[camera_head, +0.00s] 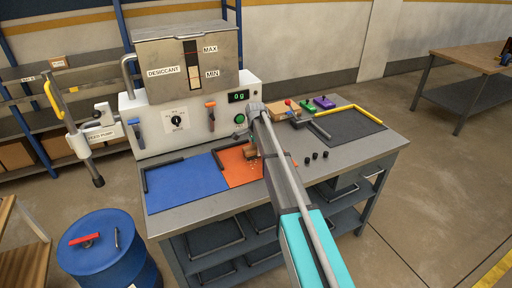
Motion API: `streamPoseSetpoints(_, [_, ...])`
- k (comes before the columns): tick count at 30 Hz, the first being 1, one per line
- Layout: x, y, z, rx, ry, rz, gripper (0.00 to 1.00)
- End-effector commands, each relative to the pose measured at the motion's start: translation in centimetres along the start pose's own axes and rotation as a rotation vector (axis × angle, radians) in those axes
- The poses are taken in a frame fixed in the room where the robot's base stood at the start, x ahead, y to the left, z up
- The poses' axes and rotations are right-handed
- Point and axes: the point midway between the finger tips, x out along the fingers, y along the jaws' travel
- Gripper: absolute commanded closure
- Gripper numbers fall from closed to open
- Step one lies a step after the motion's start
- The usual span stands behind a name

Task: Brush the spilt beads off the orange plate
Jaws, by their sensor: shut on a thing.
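The orange plate (238,170) lies on the grey bench, right of the blue plate. Small pale beads (254,164) show on its right part, near my arm. My gripper (252,140) is above the right part of the orange plate, mostly hidden by my own arm. It is shut on a brown thing, seemingly a brush (249,153), whose lower end is close to the plate. I cannot tell whether it touches the plate. My arm covers the plate's right edge.
A blue plate (185,182) with a black corner rail lies to the left. A desiccant hopper machine (190,70) stands behind. A dark mat (350,126) with a yellow rail lies at right. A blue drum (105,255) stands front left.

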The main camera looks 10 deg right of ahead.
Motion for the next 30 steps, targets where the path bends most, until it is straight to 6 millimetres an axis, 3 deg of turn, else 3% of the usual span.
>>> streamPoseSetpoints(17, [0.0,0.6,0.0,0.0,0.0,-0.001,0.68])
streamPoseSetpoints(30, [0.2,3.3,0.0,0.0,0.001,-0.001,0.67])
